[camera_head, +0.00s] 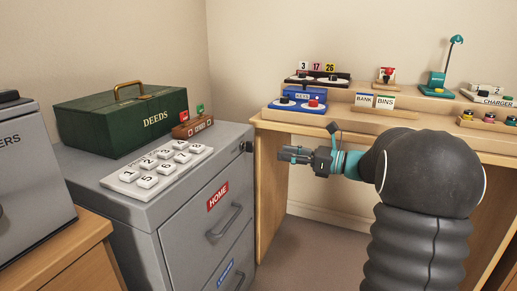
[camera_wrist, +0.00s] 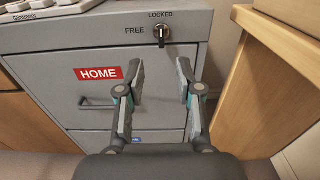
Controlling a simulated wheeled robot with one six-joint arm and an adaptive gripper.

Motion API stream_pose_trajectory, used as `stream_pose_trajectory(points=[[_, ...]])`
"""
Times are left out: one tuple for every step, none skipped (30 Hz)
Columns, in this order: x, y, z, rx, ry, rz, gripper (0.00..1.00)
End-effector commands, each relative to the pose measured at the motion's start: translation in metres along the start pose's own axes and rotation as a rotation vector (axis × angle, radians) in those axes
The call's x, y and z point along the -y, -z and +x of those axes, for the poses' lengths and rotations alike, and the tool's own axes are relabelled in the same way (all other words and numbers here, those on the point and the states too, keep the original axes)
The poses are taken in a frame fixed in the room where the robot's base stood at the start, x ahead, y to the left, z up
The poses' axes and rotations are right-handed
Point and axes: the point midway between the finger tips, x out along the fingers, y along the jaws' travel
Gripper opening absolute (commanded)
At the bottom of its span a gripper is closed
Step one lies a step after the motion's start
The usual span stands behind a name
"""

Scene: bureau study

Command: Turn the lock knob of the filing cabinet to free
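The grey filing cabinet (camera_head: 185,205) stands in the middle left of the head view, with a red HOME label on its upper drawer. Its lock knob (camera_wrist: 161,34) is a small dark, upright piece on a round metal plate, near the top right of the front. It lines up vertically with the word LOCKED above it; FREE is printed to its left. The knob shows edge-on in the head view (camera_head: 248,146). My gripper (camera_wrist: 162,80) is open and empty, its fingers apart on either side below the knob in the picture. In the head view my gripper (camera_head: 285,153) points left at the cabinet, apart from it.
A wooden desk (camera_head: 272,190) stands close to the right of the cabinet; its side edge (camera_wrist: 262,75) is near my right finger. The upper drawer has a bar handle (camera_wrist: 98,104) below the HOME label. A green DEEDS box (camera_head: 125,120) and white number keys sit on the cabinet top.

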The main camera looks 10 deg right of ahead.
Motion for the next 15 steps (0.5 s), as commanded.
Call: stream_pose_trajectory(points=[[-0.001,0.001,0.011,0.000,-0.004,0.000,0.35],[-0.001,0.001,0.016,0.000,-0.004,0.000,0.35],[-0.001,0.001,0.023,-0.001,-0.002,0.000,0.35],[-0.001,0.001,0.029,-0.001,-0.003,-0.001,0.35],[0.000,0.001,0.035,0.000,-0.003,-0.001,0.35],[0.000,0.001,0.042,-0.001,-0.001,-0.001,0.35],[0.000,0.001,0.047,-0.001,-0.002,-0.001,0.35],[0.000,0.001,0.052,-0.001,-0.002,-0.001,0.35],[0.000,0.002,0.059,-0.001,-0.001,-0.001,0.35],[0.000,0.002,0.064,-0.001,-0.001,0.000,0.35],[0.000,0.001,0.069,0.000,0.000,-0.001,0.35],[0.001,0.001,0.074,-0.001,0.001,-0.001,0.35],[0.001,0.001,0.078,-0.001,0.001,-0.001,0.35],[0.001,0.001,0.082,-0.001,0.001,-0.002,0.35],[0.001,0.001,0.086,-0.001,0.001,-0.002,0.35]])
